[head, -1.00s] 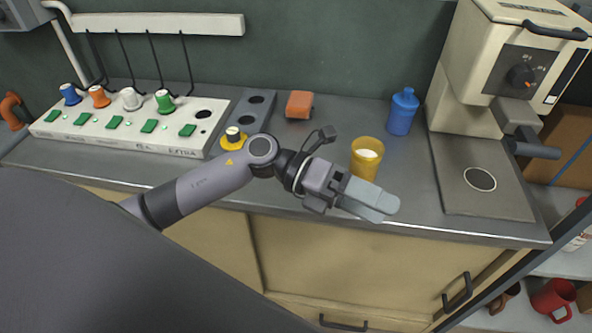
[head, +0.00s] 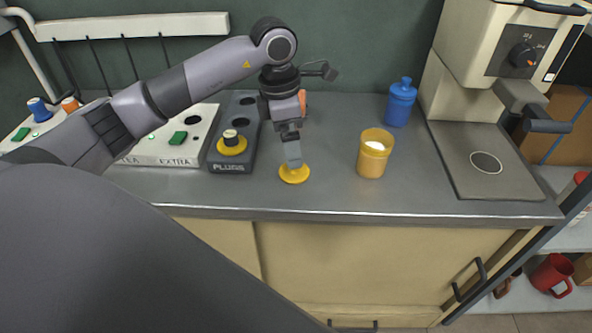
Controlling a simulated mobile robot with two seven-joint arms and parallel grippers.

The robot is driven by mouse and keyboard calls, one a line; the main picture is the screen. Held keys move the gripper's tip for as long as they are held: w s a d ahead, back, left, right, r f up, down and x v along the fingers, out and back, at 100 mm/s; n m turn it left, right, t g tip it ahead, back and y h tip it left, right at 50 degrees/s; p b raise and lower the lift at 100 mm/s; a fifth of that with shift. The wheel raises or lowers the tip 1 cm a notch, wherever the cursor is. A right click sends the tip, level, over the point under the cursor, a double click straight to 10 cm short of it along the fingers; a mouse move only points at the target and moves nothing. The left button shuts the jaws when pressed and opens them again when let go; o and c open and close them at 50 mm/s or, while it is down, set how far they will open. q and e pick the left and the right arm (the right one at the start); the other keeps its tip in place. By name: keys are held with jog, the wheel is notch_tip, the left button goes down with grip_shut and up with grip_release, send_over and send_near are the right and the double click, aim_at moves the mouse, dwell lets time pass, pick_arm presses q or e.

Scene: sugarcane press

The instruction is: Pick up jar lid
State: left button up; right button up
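The jar lid, a round yellow disc (head: 294,175), lies flat on the grey counter left of the yellow jar (head: 373,160), which is open and has white contents. My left gripper (head: 293,163) points straight down at the middle of the lid. Its fingertips are at or just above the lid and cover part of its top. The fingers overlap from this side, so I cannot tell whether they are open or grip a part of the lid. My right gripper is not in view.
A dark plug holder (head: 234,160) with a yellow-based plug (head: 232,143) stands left of the lid. A blue bottle (head: 400,103) stands behind the jar, and a cream machine (head: 462,75) to the right. The counter in front of the lid is clear.

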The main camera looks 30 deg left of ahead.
aim_at(299, 176)
pick_arm(q)
jog(key=f, duration=0.6)
jog(key=shift+w+d+f, duration=0.2)
jog(key=shift+w+d, duration=0.05)
jog(key=shift+d, duration=0.15)
jog(key=c, duration=1.1)
